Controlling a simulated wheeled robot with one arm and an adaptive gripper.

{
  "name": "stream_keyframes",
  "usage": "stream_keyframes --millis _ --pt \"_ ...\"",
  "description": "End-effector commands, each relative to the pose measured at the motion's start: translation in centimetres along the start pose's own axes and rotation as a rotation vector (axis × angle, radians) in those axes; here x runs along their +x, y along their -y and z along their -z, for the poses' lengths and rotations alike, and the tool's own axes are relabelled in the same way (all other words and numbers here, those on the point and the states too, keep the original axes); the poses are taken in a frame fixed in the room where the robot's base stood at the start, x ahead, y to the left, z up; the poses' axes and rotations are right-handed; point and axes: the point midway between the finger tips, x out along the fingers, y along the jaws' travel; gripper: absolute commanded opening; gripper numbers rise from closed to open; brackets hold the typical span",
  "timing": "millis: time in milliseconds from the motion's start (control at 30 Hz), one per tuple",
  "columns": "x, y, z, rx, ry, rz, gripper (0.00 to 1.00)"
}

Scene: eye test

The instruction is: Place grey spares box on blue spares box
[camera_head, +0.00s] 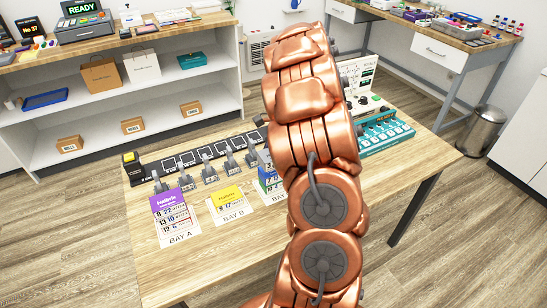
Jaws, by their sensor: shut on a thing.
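My copper arm (302,120) rises through the middle of the head view and covers much of the table. My gripper does not show; it is hidden behind the arm or out of frame. I cannot make out a grey spares box. No box marked as the blue spares box can be told for certain. A partly hidden blue-fronted item (268,180) stands on the table just left of my arm, at the third bay sheet. What the gripper holds cannot be seen.
The wooden table (200,265) bears a purple-topped item (170,203) at Bay A, a yellow-topped item (228,196) at Bay B, a row of grey levers (209,172) and a teal rack (386,133). Its front left is clear. White shelves (100,115) hold small brown boxes (133,126).

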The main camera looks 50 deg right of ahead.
Motion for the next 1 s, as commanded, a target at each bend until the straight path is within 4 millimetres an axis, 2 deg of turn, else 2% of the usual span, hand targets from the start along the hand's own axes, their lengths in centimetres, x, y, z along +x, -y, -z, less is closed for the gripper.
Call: stream_keyframes --millis 267,600,933,967,1000 --pt "-0.1 1.1 0.7 -0.002 0.0 -0.001 0.24" --pt "3.1 1.0 1.9 0.001 0.003 -0.004 0.24" --pt "3.4 1.0 2.1 -0.001 0.002 -0.002 0.24" --pt "3.4 1.0 2.1 -0.001 0.001 -0.002 0.63" --pt "3.4 1.0 2.1 -0.001 0.001 -0.001 0.67"
